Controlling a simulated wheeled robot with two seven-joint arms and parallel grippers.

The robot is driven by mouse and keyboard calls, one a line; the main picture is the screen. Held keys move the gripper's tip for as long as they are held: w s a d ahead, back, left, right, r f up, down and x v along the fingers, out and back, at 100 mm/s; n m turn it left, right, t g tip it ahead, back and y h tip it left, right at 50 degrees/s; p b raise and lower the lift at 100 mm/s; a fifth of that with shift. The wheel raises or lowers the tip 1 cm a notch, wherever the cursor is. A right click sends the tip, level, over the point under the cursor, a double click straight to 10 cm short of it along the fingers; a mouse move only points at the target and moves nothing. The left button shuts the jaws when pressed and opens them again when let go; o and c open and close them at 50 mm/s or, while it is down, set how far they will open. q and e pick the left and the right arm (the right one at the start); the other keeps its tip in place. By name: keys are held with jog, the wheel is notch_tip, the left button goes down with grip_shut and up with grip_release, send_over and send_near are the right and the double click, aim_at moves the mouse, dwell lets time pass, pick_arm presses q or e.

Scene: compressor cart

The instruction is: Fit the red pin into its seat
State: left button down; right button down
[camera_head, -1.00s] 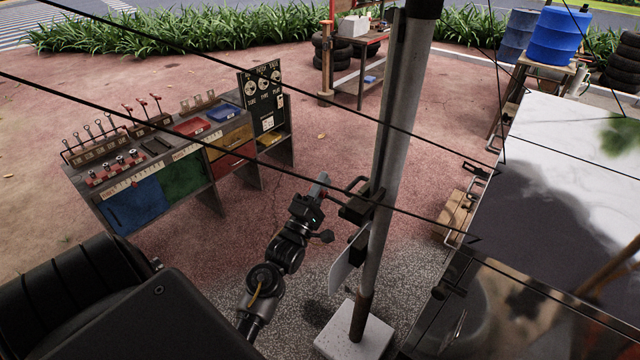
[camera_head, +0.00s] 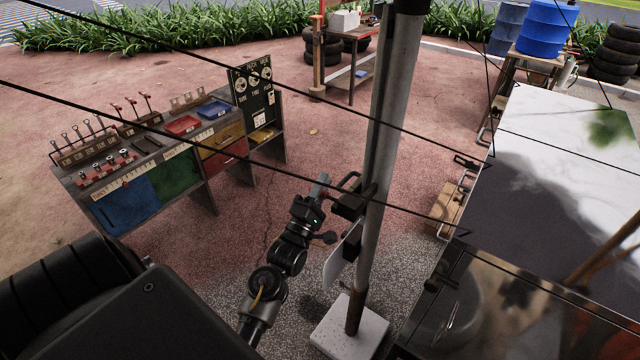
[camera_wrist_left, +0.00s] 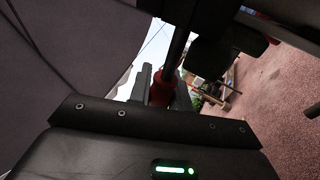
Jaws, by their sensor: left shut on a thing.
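In the left wrist view, a red pin (camera_wrist_left: 161,88) sits between the grey fingertips of my left gripper (camera_wrist_left: 160,92), which is shut on it. A dark rod rises just above the red part; whether it belongs to the pin cannot be told. In the head view my left gripper (camera_head: 321,186) points up, close to the left of a black bracket (camera_head: 349,203) on a grey upright pole (camera_head: 384,130). The pin cannot be made out there. I cannot tell which part is the seat or whether the pin touches it. My right gripper is out of view.
The pole stands on a white base block (camera_head: 350,330), with a pale plate (camera_head: 342,257) beside it. A tool bench (camera_head: 215,160) stands at left. A large light-topped surface (camera_head: 535,150) fills the right. Thin dark cables cross the head view. Reddish ground lies open behind.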

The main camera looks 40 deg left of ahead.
pick_arm(q)
jog(key=shift+d, duration=0.85)
jog(key=c, duration=1.2)
grip_release()
jog(key=b+v, duration=0.4)
jog(key=v, duration=0.7)
jog(key=shift+w+r, duration=0.1)
